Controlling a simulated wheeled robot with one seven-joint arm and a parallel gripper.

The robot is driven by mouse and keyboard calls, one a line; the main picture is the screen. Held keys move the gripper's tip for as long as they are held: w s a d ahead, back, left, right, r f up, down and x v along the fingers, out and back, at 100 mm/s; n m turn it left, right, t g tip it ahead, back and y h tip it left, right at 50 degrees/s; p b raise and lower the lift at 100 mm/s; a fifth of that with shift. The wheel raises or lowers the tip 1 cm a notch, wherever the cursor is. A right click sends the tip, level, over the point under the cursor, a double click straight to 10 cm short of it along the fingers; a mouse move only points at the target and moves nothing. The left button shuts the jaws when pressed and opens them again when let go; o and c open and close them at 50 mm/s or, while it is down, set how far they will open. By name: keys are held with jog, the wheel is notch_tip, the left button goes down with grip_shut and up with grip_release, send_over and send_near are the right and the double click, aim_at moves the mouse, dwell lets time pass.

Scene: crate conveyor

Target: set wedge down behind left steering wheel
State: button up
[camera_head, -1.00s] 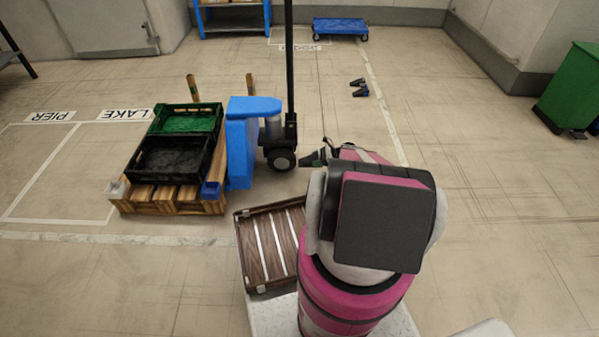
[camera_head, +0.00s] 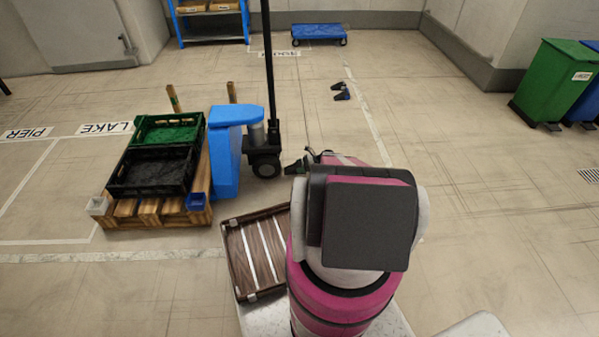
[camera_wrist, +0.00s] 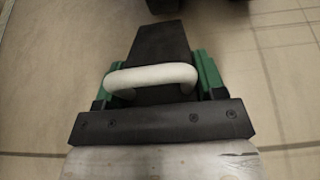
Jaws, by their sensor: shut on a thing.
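My gripper (camera_wrist: 154,82) is shut on the wedge (camera_wrist: 158,45) in the wrist view. The wedge is black and tapered, with a pale rounded handle between green parts at the sides. In the head view the dark wedge (camera_head: 294,168) shows just left of my arm, low near the floor; my arm hides most of the gripper. A dark wheel (camera_head: 266,168) of the blue truck (camera_head: 226,160) is close to its left, with a small gap visible. I cannot tell whether the wedge touches the floor. Dark shapes, possibly wheels, sit at the top edge of the wrist view.
The truck's black mast (camera_head: 270,75) rises beside the wheel. A pallet (camera_head: 150,212) with green and black crates stands left. A brown slatted crate (camera_head: 232,262) is beside my body. Two dark wedge-like things (camera_head: 342,91) lie farther back.

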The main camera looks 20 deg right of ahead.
jog(key=shift+w+f, duration=0.4)
jog(key=shift+w, duration=0.05)
jog(key=shift+f, duration=1.8)
jog(key=shift+f, duration=0.15)
jog(key=o, duration=1.2)
jog(key=shift+c, duration=0.2)
